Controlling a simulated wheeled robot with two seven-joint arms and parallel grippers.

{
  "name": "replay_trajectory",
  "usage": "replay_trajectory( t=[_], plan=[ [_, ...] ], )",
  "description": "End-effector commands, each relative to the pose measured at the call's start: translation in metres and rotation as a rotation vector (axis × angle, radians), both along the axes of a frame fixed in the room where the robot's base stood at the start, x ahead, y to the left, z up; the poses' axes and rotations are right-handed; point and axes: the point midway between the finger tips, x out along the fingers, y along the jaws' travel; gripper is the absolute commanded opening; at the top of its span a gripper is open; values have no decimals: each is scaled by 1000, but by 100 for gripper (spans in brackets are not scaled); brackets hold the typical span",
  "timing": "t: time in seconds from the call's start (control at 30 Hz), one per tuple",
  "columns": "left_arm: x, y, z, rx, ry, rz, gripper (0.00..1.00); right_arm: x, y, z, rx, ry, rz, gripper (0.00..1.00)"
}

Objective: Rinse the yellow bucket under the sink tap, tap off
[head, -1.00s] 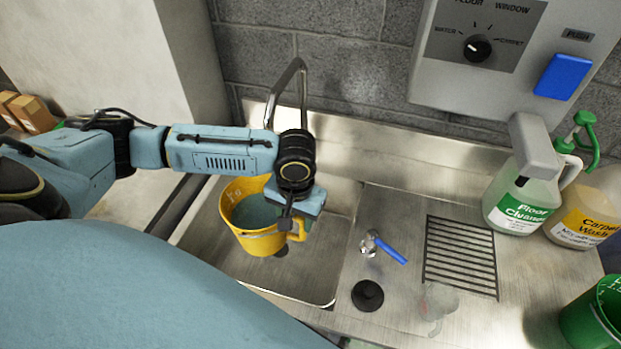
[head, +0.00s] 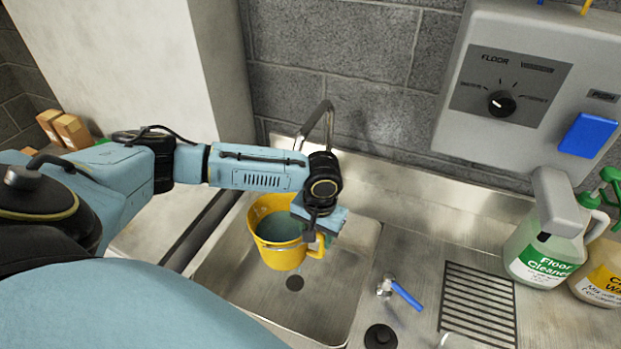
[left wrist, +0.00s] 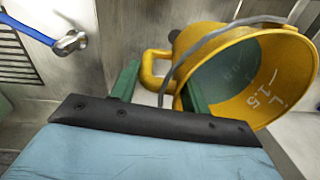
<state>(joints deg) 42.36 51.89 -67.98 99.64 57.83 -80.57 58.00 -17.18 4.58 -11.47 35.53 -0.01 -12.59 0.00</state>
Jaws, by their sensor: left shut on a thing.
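The yellow bucket (head: 283,255) hangs over the sink basin (head: 330,290) in the head view, above the drain hole. My left gripper (head: 316,235) is shut on the bucket at its handle side. In the left wrist view the bucket (left wrist: 262,75) is tilted with its mouth toward the camera, showing a greenish-grey inside with volume marks. The gripper fingers (left wrist: 160,88) are at its handle. The curved metal tap (head: 328,115) rises behind the arm; its outlet is partly hidden. The blue tap lever (head: 405,295) is right of the basin. My right gripper is not in view.
A floor cleaner bottle (head: 545,245) and another bottle (head: 603,280) stand at the right. A dispenser (head: 520,95) with a dial and blue button hangs on the wall. A ribbed drain area (head: 478,300) and a black plug (head: 380,338) lie on the counter.

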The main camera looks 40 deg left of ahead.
Motion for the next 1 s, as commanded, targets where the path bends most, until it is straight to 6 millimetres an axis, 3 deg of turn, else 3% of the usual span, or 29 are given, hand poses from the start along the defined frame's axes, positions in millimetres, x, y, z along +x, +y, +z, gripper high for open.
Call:
replay_trajectory(
  t=[0.17, 0.5, 0.7, 1.0],
  plan=[
    [24, 7, 1, 1, -6, 2, 0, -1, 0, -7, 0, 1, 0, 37],
    [62, 19, -3, 1, -7, 2, 0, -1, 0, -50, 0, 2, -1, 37],
    [75, 23, 0, 2, -7, 1, 0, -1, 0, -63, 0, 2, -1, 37],
    [80, 25, 3, 1, -4, 0, 0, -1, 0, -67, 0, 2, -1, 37]
  ],
)
